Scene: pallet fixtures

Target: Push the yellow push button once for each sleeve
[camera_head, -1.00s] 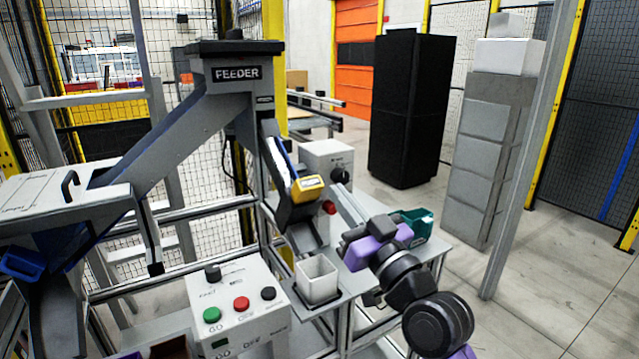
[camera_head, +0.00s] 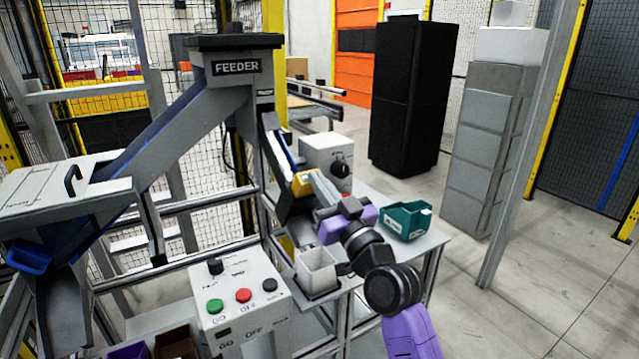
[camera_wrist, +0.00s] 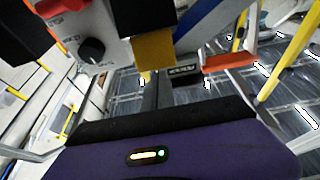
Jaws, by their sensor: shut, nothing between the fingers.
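The yellow push button (camera_head: 301,184) sits at the lower end of the feeder's sloping chute, in the middle of the head view. It also shows as a yellow block (camera_wrist: 154,52) at the top centre of the wrist view. My gripper (camera_head: 314,178) is shut and empty. Its fingertips are at or very near the button's right side and partly cover it; I cannot tell whether they touch. In the wrist view the closed fingers (camera_wrist: 157,86) point toward the yellow block. I cannot make out any sleeve.
A white open cup (camera_head: 317,270) stands on a small shelf below the chute. A teal bin (camera_head: 408,222) is on the table right of my arm. A control box with green and red buttons (camera_head: 240,310) is in front. A grey box with a black knob (camera_head: 326,158) stands behind.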

